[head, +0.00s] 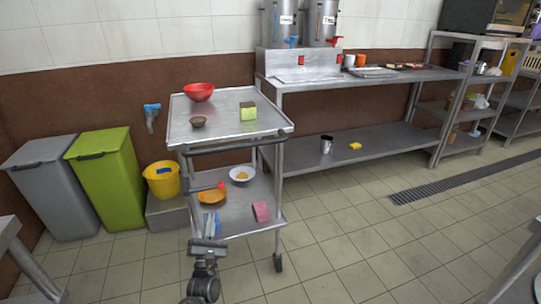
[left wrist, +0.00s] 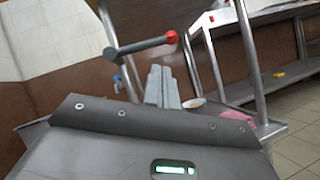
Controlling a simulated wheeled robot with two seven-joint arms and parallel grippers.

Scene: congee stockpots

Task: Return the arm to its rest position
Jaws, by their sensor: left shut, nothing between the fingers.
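My left gripper (head: 211,218) shows at the lower middle of the head view, with my wrist below it. Its fingers are together and empty, pointing toward the trolley (head: 240,256). In the head view they overlap the front left of the trolley's lower shelf; I cannot tell how near they are to it. In the left wrist view the shut fingers (left wrist: 163,84) stand upright beside the trolley's dark handle with a red end (left wrist: 150,43). My right gripper is not in view.
Bins (head: 106,180) stand left. Floor (head: 350,250) is clear right.

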